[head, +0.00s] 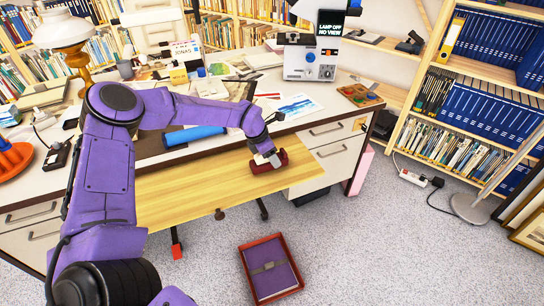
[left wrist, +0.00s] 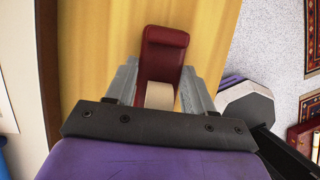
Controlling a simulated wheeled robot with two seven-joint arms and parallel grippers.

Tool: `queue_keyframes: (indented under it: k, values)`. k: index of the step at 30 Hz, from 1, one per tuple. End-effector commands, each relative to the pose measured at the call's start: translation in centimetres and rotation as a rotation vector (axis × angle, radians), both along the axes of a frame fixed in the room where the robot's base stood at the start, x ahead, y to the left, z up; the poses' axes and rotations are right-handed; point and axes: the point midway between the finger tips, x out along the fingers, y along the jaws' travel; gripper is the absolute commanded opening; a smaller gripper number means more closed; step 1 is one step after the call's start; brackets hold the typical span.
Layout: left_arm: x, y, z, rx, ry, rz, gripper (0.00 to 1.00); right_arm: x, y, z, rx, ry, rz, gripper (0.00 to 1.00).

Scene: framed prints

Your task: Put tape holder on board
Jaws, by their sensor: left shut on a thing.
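The dark red tape holder (head: 284,162) with a pale tape roll is in my left gripper (head: 268,157), over the right end of the light wooden board (head: 190,198). In the left wrist view the tape holder (left wrist: 164,50) lies between the two grey fingers of the left gripper (left wrist: 160,75), which are shut on it. The yellow board (left wrist: 100,40) shows behind it. I cannot tell whether the holder's underside touches the board. My right gripper is not in view.
Behind the board, the white desk holds a blue roll (head: 194,136), a painted sheet (head: 297,107) and a white-blue machine (head: 310,62). A red tray (head: 303,287) with a purple book (head: 270,266) lies on the floor. Open carpet lies right of it.

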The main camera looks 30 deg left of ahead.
Motion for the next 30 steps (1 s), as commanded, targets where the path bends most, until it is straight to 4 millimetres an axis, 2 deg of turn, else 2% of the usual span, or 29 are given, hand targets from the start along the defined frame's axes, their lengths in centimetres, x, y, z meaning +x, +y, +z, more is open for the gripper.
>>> queue_keyframes:
  k: [11, 12, 13, 14, 21, 24, 26, 30]
  values:
    - [0.1, 0.0, -0.6, -0.001, -0.003, 0.000, 0.03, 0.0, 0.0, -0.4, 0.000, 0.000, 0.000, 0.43]
    - [0.0, 0.0, -0.5, -0.001, -0.001, 0.000, 0.66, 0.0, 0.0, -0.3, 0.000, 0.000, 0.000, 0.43]
    - [0.0, 0.0, -0.5, -0.001, -0.001, 0.000, 0.76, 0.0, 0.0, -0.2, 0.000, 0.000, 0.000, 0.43]
    - [0.0, 0.0, -0.5, -0.001, -0.001, 0.000, 0.78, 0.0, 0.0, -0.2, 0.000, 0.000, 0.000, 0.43]
    - [0.0, 0.0, -0.4, 0.000, -0.001, 0.000, 0.78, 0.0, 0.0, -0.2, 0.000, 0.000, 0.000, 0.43]
    - [0.0, 0.1, 0.2, 0.000, -0.002, 0.000, 0.78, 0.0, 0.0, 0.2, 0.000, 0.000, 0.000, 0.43]
    - [-0.3, 0.3, 1.1, -0.001, -0.005, 0.001, 0.78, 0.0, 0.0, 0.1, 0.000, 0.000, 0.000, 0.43]
    - [-1.4, 1.0, 4.4, -0.002, -0.008, 0.002, 0.78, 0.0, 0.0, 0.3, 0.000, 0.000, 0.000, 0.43]
